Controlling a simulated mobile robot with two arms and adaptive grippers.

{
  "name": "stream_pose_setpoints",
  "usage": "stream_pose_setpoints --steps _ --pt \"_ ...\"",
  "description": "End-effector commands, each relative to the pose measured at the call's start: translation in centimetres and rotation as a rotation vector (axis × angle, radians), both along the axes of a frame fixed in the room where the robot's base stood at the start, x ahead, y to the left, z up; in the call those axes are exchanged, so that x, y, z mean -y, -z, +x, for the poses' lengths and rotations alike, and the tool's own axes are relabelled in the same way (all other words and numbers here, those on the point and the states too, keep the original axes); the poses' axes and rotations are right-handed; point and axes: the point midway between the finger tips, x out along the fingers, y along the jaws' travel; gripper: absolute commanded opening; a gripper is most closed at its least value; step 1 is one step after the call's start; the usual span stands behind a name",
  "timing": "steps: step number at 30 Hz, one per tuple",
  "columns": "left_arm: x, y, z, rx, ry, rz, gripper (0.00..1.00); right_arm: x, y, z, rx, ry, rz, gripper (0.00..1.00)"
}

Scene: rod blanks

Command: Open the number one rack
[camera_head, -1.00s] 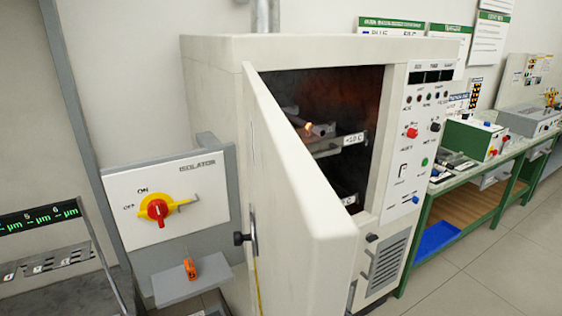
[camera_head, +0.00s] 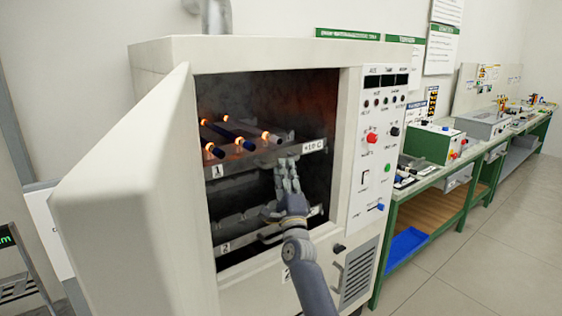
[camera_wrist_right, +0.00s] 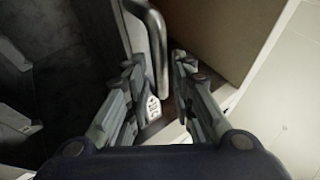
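The number one rack (camera_head: 239,164) is the upper rack in the open furnace, with a "1" tag on its front. Rods with glowing ends (camera_head: 238,144) lie on it. My right gripper (camera_head: 287,163) is at the right part of this rack's front, hiding some of it. In the right wrist view, my right gripper's fingers (camera_wrist_right: 155,65) are apart, with a metal handle bar (camera_wrist_right: 157,45) between them. I cannot tell if a finger touches the bar. My left gripper is not in view.
The furnace door (camera_head: 140,190) stands open on the left. The number two rack (camera_head: 245,241) is below, partly behind my right arm. The control panel (camera_head: 381,150) is just right of the opening. A green bench (camera_head: 450,175) stands farther right, with clear floor before it.

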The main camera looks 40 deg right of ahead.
Motion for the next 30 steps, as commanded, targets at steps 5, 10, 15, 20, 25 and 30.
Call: stream_pose_setpoints --steps 5,10,15,20,25,30 --pt "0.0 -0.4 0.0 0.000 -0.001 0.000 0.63 1.1 -1.3 1.8 -0.001 -0.001 -0.001 0.23" --pt "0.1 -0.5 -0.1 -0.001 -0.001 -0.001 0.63 1.6 -1.7 2.5 -0.002 0.001 -0.001 0.23" --pt "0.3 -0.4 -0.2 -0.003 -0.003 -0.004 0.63 1.7 -1.7 2.6 -0.003 0.001 -0.001 0.23" --pt "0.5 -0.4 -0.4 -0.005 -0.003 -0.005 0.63 1.6 -1.7 2.6 -0.002 0.000 -0.002 0.14" --pt "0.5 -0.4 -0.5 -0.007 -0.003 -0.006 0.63 1.6 -1.7 2.6 -0.003 0.000 -0.001 0.00" --pt "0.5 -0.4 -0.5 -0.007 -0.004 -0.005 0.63 1.5 -1.7 2.6 -0.002 -0.001 0.000 0.00"
